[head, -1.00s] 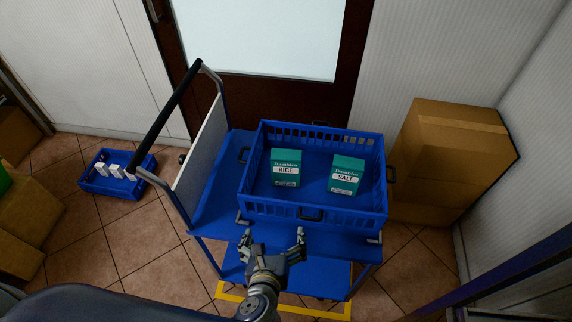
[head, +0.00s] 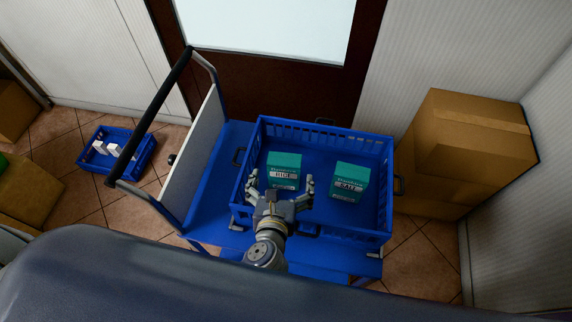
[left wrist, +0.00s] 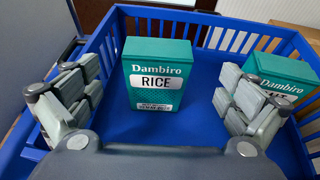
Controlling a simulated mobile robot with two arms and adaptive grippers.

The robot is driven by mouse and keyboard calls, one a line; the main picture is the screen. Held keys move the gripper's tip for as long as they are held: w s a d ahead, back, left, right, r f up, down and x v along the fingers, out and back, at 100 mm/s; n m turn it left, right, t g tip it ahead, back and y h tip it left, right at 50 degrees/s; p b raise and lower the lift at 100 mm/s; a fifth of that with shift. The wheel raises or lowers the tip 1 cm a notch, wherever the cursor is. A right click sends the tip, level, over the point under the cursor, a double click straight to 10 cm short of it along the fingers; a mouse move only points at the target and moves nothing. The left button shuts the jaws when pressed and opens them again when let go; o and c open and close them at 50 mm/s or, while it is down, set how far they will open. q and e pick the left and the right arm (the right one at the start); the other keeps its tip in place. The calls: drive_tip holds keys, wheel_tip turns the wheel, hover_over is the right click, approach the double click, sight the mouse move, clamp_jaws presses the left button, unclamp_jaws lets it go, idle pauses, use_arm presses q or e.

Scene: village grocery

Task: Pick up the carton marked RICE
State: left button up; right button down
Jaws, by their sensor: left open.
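The teal RICE carton (head: 285,167) stands upright in the left part of a blue crate (head: 378,218). In the left wrist view the RICE carton (left wrist: 158,76) faces me, centred between the open fingers, with a gap on each side. My left gripper (head: 281,184) is open and empty at the near side of the carton, over the crate's near wall; its palm hides the carton's lower front in the head view. A teal SALT carton (head: 349,182) stands to the right; in the left wrist view it is partly hidden behind the right finger. My right gripper is not in view.
The crate sits on a blue trolley (head: 214,190) with a dark push handle (head: 150,115) at left. A brown box (head: 468,150) stands right of it. A small blue crate (head: 132,158) with white items is on the floor at left.

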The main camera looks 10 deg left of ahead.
sight(283, 168)
use_arm(q)
drive_tip(key=x, duration=0.2)
drive_tip(key=shift+w+f, duration=0.1)
drive_tip(key=shift+w, duration=0.15)
drive_tip(key=shift+w+a+f, duration=0.1)
drive_tip(key=shift+w+f, duration=0.05)
drive_tip(key=shift+w, duration=0.2)
drive_tip(key=x, duration=0.3)
drive_tip(key=shift+w+a+f+p, duration=0.1)
drive_tip(key=shift+w+f+p, duration=0.15)
drive_tip(key=shift+p, duration=0.1)
drive_tip(key=shift+w+f, duration=0.15)
drive_tip(key=shift+w, duration=0.35)
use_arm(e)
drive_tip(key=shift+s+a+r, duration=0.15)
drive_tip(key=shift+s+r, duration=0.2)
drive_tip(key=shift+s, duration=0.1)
use_arm(q)
drive_tip(key=c, duration=1.3)
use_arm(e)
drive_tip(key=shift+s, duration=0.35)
